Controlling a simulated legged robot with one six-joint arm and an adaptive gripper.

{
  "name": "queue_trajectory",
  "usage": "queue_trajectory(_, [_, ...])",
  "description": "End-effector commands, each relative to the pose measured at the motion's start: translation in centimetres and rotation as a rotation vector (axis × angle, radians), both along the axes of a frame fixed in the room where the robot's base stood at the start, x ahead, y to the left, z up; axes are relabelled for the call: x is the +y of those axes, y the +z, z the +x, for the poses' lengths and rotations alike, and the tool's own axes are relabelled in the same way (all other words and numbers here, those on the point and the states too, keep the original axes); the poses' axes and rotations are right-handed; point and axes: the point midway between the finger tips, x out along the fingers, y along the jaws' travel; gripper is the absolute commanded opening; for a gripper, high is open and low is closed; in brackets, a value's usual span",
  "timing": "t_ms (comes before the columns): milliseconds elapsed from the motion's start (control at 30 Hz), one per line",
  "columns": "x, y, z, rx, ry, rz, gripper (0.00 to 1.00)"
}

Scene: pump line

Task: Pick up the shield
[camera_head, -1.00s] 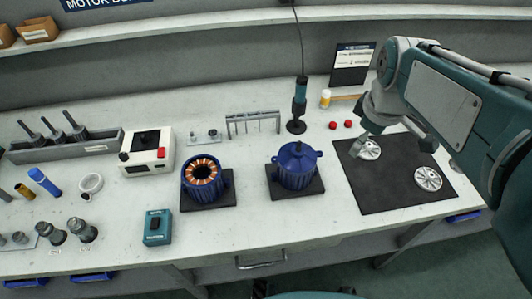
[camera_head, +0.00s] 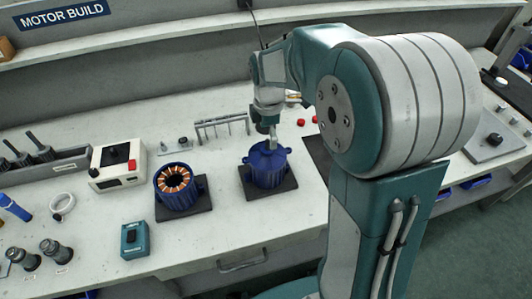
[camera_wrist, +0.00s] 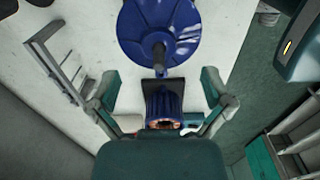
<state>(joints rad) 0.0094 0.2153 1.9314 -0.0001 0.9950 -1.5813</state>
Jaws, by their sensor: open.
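A blue round end shield (camera_head: 268,150) with a short shaft at its centre sits on top of the right-hand blue motor housing (camera_head: 270,176). In the wrist view the shield (camera_wrist: 158,35) shows from above, at the top of the picture. My gripper (camera_head: 271,132) is over the shield in the head view, pointing down. In the wrist view my gripper (camera_wrist: 160,100) has its two fingers spread wide with nothing between them. The head view does not show clearly whether the fingertips touch the shield.
A blue motor body with copper windings (camera_head: 172,178) stands on a dark pad to the left. A grey rack (camera_head: 222,128) stands behind. A teal box (camera_head: 135,240) is at the front. My arm hides most of the black mat (camera_head: 318,150).

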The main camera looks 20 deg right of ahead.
Motion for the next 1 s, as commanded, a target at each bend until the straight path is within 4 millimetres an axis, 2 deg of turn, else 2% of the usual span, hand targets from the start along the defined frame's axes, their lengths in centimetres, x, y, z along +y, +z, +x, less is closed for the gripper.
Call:
queue_trajectory(333, [0.3, -4.6, 0.2, 0.003, -0.001, 0.0, 1.0])
queue_trajectory(633, [0.2, -5.3, 0.2, 0.0, -0.001, 0.0, 1.0])
queue_trajectory(667, [0.2, -5.3, 0.2, 0.0, -0.001, 0.0, 0.96])
queue_trajectory(700, [0.2, -5.3, 0.2, 0.0, -0.001, 0.0, 0.78])
queue_trajectory(767, [0.2, -5.3, 0.2, 0.0, -0.001, 0.0, 0.51])
queue_trajectory(800, [0.2, -5.3, 0.2, 0.0, -0.001, 0.0, 0.33])
queue_trajectory(833, [0.2, -5.3, 0.2, 0.0, -0.001, 0.0, 0.2])
queue_trajectory(900, [0.2, -5.3, 0.2, 0.0, -0.001, 0.0, 0.13])
queue_trajectory(1000, [0.2, -5.4, 0.2, 0.001, -0.001, 0.0, 0.12])
